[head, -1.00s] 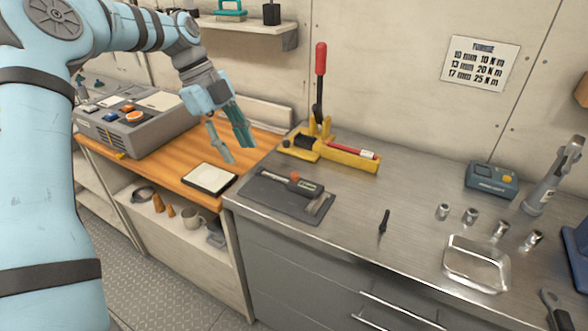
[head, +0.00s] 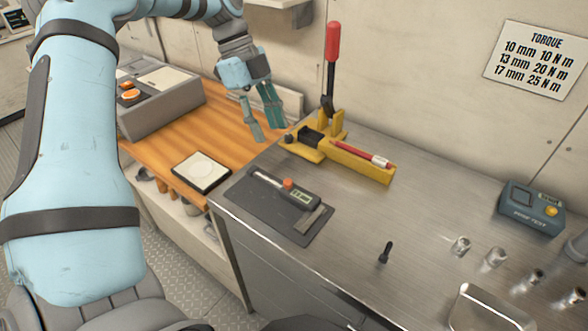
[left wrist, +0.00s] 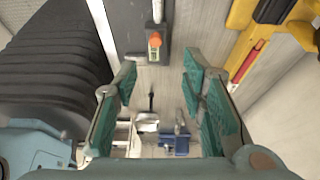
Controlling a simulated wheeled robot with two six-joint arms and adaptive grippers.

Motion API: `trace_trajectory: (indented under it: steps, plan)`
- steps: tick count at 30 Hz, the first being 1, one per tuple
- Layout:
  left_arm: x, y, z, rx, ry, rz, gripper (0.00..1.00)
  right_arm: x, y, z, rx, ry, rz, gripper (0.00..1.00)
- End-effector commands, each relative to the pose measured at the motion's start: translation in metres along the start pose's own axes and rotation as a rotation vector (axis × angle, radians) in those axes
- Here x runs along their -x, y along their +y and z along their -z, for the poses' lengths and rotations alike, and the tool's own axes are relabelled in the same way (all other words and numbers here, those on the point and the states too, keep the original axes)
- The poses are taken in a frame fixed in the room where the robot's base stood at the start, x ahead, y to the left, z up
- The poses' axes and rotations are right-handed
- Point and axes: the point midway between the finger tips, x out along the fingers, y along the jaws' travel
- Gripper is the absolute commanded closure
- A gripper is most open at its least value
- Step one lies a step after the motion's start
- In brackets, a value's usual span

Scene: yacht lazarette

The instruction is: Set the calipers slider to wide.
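The calipers (head: 302,197) lie on a dark grey mat (head: 250,205) at the left end of the metal bench. They have a dark body with a small display, a pale beam to the left and an orange knob (head: 288,183) on top. The knob also shows in the left wrist view (left wrist: 155,40), near the top centre. My left gripper (head: 267,134) is open and empty. It hangs above the bench on the far side of the mat, apart from the calipers. In the left wrist view its two green fingers (left wrist: 162,100) are spread wide. My right gripper is out of view.
A yellow fixture (head: 345,160) with an upright red-handled lever (head: 333,60) stands close right of my left gripper. A pale square pad (head: 202,171) lies on the wooden bench. A black bit (head: 385,253), several sockets and a metal tray (head: 485,310) are to the right.

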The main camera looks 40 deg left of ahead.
Motion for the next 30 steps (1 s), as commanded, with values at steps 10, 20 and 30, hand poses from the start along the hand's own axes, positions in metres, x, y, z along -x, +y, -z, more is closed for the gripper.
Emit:
trace_trajectory:
  steps: [10,20,30]
  plan:
    - [-0.099,-0.002,0.003,-0.008,0.000,-0.009,0.62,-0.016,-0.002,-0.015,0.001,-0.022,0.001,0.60]
    - [-0.128,-0.002,0.002,-0.006,0.000,-0.004,0.62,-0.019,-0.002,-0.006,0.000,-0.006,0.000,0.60]
    - [-0.128,-0.001,0.002,-0.005,0.001,-0.005,0.96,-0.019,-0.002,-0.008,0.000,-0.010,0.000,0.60]
